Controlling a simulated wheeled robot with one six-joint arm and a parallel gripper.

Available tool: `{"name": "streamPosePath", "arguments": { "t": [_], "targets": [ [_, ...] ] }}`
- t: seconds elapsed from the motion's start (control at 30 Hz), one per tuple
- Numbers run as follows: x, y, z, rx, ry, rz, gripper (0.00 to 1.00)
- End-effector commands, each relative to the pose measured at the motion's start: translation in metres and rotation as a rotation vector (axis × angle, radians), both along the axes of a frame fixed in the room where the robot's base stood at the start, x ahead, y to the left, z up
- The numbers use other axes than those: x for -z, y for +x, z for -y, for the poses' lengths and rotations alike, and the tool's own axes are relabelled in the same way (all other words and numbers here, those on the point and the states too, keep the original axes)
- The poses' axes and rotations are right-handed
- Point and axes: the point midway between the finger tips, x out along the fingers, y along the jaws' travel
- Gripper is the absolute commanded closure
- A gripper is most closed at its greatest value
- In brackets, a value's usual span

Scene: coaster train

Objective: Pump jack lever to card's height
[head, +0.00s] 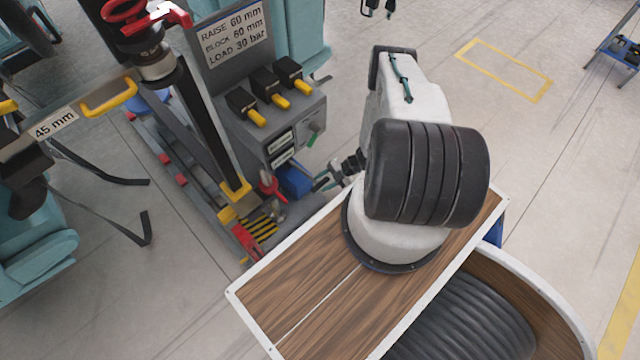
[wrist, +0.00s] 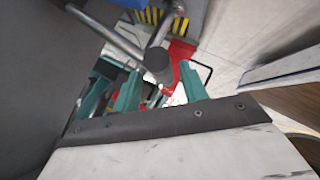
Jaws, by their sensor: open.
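The card (head: 234,35) is a grey sign at the top of the head view, reading RAISE 60 mm, BLOCK 60 mm, LOAD 30 bar. Below it, red and metal jack parts (head: 268,186) sit low by the yellow-black striped plate (head: 262,228), partly hard to make out. In the wrist view a grey metal bar, seemingly the jack lever (wrist: 110,35), ends in a dark round grip (wrist: 158,60). My gripper (wrist: 160,88) is open, its teal fingers on either side of the grip in the picture; I cannot tell whether they touch it. My gripper also shows in the head view (head: 322,184).
Black blocks with yellow handles (head: 268,85) stand on a grey cabinet. A blue box (head: 293,181) is close beside my gripper. A dark post (head: 205,125) and a plate marked 45 mm (head: 55,125) are at left. Open floor (head: 390,30) lies at the top right.

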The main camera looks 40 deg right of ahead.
Motion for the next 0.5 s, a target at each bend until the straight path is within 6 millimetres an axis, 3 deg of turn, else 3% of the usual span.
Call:
{"name": "streamPosePath", "arguments": {
  "t": [0.23,0.5],
  "targets": [
    [-0.025,-0.016,0.031,0.003,-0.002,0.0,0.57],
    [-0.034,-0.022,0.042,0.001,-0.002,-0.001,0.57]
  ]
}}
